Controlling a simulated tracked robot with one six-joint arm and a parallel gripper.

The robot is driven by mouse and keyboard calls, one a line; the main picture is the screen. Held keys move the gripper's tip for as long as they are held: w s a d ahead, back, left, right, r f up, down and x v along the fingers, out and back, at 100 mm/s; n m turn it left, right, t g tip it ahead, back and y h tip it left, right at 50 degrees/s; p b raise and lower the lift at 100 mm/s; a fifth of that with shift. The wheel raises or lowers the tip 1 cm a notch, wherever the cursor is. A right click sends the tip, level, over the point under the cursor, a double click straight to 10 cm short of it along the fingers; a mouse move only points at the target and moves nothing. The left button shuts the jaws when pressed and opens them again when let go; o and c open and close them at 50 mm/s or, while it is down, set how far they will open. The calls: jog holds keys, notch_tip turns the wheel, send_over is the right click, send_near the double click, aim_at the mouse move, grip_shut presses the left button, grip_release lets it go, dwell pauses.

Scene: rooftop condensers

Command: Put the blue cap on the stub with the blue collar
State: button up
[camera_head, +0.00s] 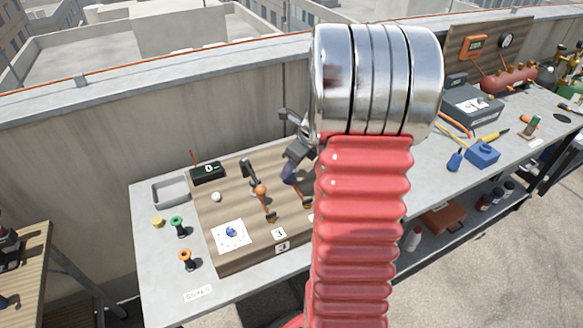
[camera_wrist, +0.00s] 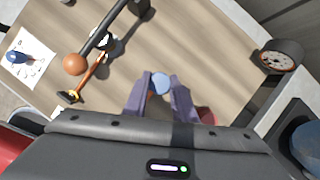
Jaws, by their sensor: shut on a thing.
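My gripper (camera_wrist: 160,90) is shut on a pale blue round thing, which I take as the blue cap (camera_wrist: 160,82). It is held between the fingertips, above the striped wooden board (camera_wrist: 215,60). In the head view my gripper (camera_head: 291,172) is partly hidden by my red arm, and the held cap cannot be made out. I cannot make out a stub with a blue collar in either view; my arm covers part of the board. A small blue knob-like thing (camera_head: 231,231) sits on a white marked card; it also shows in the wrist view (camera_wrist: 17,57).
An orange-balled lever (camera_head: 261,190) stands on the board left of my gripper. Green (camera_head: 178,226) and orange (camera_head: 186,258) spool-like pieces stand at the bench's left, by a grey tray (camera_head: 170,193).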

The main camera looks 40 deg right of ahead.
jog(key=shift+f, duration=0.65)
dwell(1.1)
jog(key=o, duration=1.1)
jog(key=v, duration=1.3)
jog(key=shift+s+d+r, duration=0.1)
jog(key=shift+s+r, duration=0.1)
jog(key=shift+r, duration=0.1)
